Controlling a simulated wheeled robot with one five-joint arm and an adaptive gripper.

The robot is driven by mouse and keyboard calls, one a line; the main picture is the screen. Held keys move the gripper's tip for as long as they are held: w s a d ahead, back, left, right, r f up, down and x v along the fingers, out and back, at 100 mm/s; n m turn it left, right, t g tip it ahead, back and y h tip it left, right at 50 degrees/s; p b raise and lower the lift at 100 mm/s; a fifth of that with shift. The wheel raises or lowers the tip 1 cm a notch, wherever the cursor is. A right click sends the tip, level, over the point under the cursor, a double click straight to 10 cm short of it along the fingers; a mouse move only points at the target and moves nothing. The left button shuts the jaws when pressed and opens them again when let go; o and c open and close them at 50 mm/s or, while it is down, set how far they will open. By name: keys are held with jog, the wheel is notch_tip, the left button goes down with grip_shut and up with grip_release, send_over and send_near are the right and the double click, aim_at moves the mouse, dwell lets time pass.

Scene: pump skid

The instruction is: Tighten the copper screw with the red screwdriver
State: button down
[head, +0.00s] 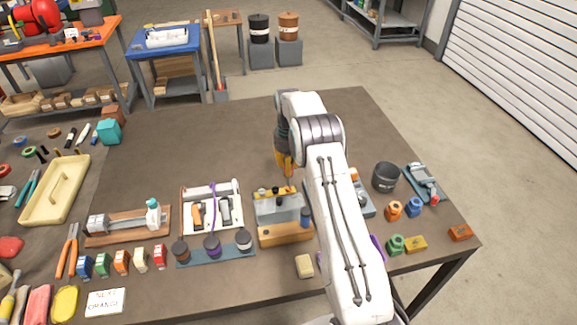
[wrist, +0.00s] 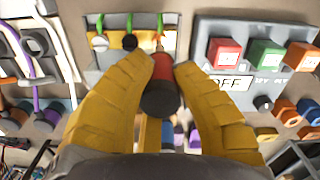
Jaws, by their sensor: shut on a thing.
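My gripper (head: 285,163), with yellow fingers, is above the grey terminal block (head: 279,208) in the head view. In the wrist view my gripper (wrist: 163,68) is shut on the red screwdriver (wrist: 162,68), whose black handle end faces the camera. The terminal block also shows there (wrist: 107,62), with a yellow strip, green wires and a row of screw heads. The left head is white and the middle one black. The copper screw (wrist: 159,40) is at the right, just beyond the screwdriver. The screwdriver's tip is hidden, so I cannot tell whether it touches the screw.
A switch panel (wrist: 231,86) with red, green and orange blocks stands right of the terminal block. A white panel with a purple cable (head: 212,188) is to its left. A dark cup (head: 385,177) stands at the right. The table's back is clear.

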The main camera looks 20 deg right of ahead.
jog(key=shift+f+b, duration=0.35)
jog(key=shift+f, duration=0.2)
dwell(0.4)
jog(key=shift+r, duration=0.2)
jog(key=shift+r+p, duration=1.75)
jog(key=shift+r, duration=0.65)
